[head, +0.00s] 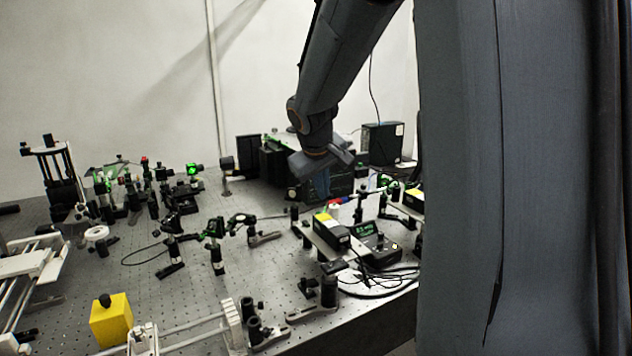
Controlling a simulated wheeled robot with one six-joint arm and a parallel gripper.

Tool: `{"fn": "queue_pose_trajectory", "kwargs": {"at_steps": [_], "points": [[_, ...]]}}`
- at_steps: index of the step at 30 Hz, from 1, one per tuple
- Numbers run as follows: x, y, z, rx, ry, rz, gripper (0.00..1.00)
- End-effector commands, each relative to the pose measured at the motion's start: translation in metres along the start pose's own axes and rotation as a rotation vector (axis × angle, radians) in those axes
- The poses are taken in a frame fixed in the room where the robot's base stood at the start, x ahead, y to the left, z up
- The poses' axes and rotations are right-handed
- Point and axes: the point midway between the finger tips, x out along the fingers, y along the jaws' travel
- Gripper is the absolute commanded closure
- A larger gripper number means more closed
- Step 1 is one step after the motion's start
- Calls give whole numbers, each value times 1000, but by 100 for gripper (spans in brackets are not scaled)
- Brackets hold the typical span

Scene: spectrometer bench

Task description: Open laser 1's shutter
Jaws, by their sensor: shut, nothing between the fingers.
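Two black laser-like boxes with yellow and white labels are on the bench: one box (332,232) near the middle right, another box (413,199) farther right, partly hidden by my column. I cannot tell which is laser 1. No shutter can be made out clearly on either. My gripper (320,184) hangs from the arm above the back of the bench, in front of dark equipment and above and behind the nearer box.
A meter (374,246) with a green display and loose cables sits beside the nearer box. Many optic posts and mounts crowd the perforated bench (190,295). A yellow block (111,320) stands front left. Black boxes (283,160) stand at the back. Some bench surface at centre left is bare.

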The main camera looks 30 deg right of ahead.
Motion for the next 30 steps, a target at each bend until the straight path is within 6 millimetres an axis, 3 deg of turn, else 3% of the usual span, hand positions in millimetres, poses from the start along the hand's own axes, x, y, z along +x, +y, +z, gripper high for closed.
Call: {"fn": "queue_pose_trajectory", "kwargs": {"at_steps": [30], "points": [[5,10,1,1,-1,0,100]]}}
